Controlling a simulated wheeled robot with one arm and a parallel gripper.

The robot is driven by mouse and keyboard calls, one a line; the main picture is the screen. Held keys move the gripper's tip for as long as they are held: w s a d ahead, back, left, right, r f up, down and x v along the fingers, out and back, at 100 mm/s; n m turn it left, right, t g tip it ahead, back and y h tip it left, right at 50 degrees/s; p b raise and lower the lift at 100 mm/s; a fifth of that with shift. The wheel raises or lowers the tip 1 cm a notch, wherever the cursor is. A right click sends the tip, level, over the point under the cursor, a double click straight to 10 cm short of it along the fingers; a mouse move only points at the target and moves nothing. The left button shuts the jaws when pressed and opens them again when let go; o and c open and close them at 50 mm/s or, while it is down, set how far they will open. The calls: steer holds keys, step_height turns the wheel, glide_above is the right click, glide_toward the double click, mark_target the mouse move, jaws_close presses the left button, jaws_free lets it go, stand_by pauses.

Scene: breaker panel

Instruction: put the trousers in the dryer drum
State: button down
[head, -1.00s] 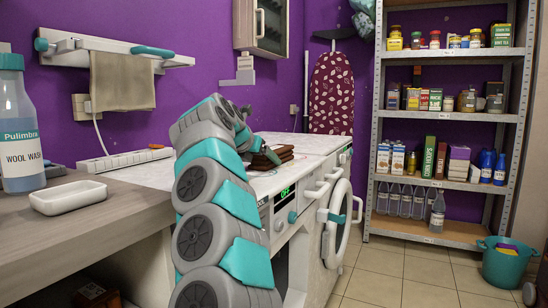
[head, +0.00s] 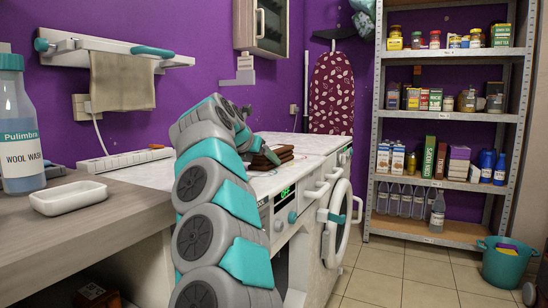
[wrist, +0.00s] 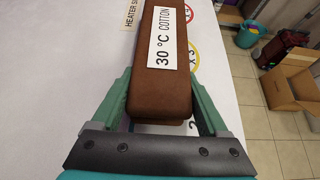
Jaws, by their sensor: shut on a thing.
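The trousers are a folded brown bundle (head: 276,155) on the white machine top, and they fill the middle of the wrist view (wrist: 162,80). A white label on them reads "30 °C COTTON". My gripper (wrist: 160,98) has one finger on each long side of the bundle and is shut on it. In the head view my own arm hides most of the gripper. A white machine (head: 311,190) with a green-lit display stands below. A round white door (head: 340,222) with a teal handle stands out from the machine front. I cannot see into the drum behind it.
A wooden counter (head: 110,215) with a white tray (head: 68,197) and a wool wash bottle (head: 22,130) is at the left. Shelves (head: 450,120) and a teal bucket (head: 503,262) stand at the right. Tiled floor (head: 400,275) before the machines is clear. A cardboard box (wrist: 290,80) shows in the wrist view.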

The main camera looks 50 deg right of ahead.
steer(key=shift+r+p, duration=3.1)
steer(key=shift+f, duration=0.1)
